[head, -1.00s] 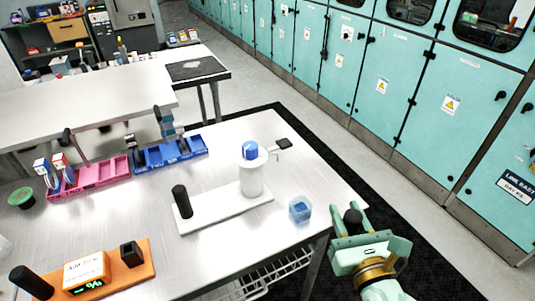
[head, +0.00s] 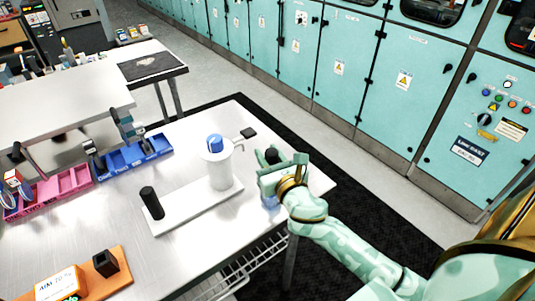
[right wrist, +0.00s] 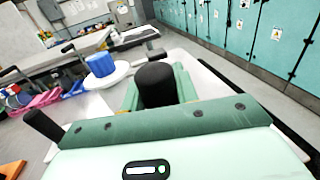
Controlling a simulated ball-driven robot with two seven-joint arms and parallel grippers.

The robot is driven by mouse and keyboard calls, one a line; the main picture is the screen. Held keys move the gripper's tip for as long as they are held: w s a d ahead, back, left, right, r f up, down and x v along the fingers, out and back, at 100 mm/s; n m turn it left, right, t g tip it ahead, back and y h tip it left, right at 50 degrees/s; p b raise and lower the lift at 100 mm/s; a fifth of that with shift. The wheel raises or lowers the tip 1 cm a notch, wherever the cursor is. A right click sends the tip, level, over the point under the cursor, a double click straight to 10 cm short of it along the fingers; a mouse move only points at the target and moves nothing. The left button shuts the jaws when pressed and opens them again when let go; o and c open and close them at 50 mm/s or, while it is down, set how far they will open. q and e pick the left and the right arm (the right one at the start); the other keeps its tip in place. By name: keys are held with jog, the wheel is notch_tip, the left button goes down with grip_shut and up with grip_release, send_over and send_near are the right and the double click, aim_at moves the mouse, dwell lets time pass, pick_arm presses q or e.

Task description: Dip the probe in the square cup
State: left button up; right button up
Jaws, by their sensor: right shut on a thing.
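My right gripper (head: 272,172) is shut on the probe, whose black knob-like handle (head: 271,156) sticks up between the fingers. The handle also shows in the right wrist view (right wrist: 156,84). The probe's lower part is hidden by the gripper. The square cup (head: 270,201), clear with blue inside, stands near the table's right front edge. The gripper covers most of it, so I cannot tell whether the probe's tip is inside it. My left gripper is not in view.
A white cylinder (head: 220,171) with a blue top stands just left of the gripper on a white base (head: 191,212) with a black post (head: 152,203). Blue (head: 135,157) and pink (head: 72,183) bins are farther left. An orange base (head: 115,283) lies at the front left.

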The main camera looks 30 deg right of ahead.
notch_tip(320, 180, down, 2)
jog(key=shift+f+b, duration=0.1)
jog(key=shift+b, duration=0.65)
jog(key=shift+f+b, duration=1.85)
jog(key=shift+f, duration=0.45)
jog(key=shift+r, duration=0.1)
notch_tip(320, 180, up, 8)
jog(key=p, duration=0.8)
jog(key=shift+f, duration=0.3)
